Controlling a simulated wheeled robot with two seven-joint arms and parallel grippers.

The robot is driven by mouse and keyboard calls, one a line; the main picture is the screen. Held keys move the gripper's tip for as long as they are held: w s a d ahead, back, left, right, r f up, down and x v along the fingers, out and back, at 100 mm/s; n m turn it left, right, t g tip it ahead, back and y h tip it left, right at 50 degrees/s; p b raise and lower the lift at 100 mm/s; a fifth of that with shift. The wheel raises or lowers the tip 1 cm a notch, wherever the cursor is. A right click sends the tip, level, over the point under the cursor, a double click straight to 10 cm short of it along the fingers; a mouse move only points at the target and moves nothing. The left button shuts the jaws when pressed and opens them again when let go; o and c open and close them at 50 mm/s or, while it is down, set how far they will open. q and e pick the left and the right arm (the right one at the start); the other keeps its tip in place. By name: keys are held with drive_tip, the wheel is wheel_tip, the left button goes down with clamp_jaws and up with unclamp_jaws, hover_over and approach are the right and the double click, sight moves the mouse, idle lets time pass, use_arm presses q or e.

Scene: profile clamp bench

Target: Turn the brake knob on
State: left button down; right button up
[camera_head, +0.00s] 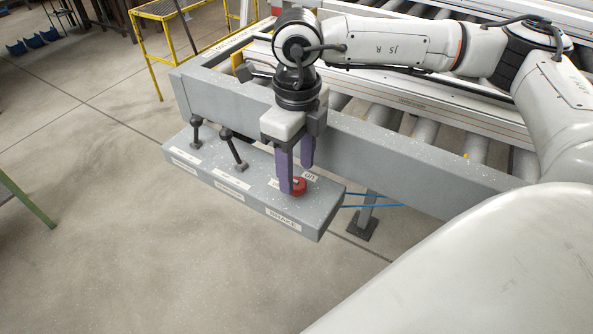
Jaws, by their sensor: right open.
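The brake knob (299,186) is small, round and red, on the top face of a grey control box (325,205) near its right end. A label reading BRAKE (283,218) is on the box front below it. Labels lie on the top beside the knob, one of them partly hidden by a finger. My right gripper (296,172) points down with its purple fingers apart. The nearer finger is in front of the knob's left side and hides part of it; I cannot tell whether it touches. The farther finger is behind, above the box. My left gripper is not in view.
Two black-knobbed levers (196,133) and (233,150) stand on the box's left and middle parts. A grey beam (400,155) and rollers (425,130) lie behind the box. Blue cables (370,200) run from its right end. The floor in front is clear.

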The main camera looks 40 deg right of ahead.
sight(295, 187)
wheel_tip(295, 187, down, 2)
drive_tip(key=shift+f, duration=0.15)
drive_tip(key=shift+w+f, duration=0.1)
drive_tip(key=c, duration=1.1)
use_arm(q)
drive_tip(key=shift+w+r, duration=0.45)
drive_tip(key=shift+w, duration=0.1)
use_arm(e)
drive_tip(key=shift+o, duration=0.2)
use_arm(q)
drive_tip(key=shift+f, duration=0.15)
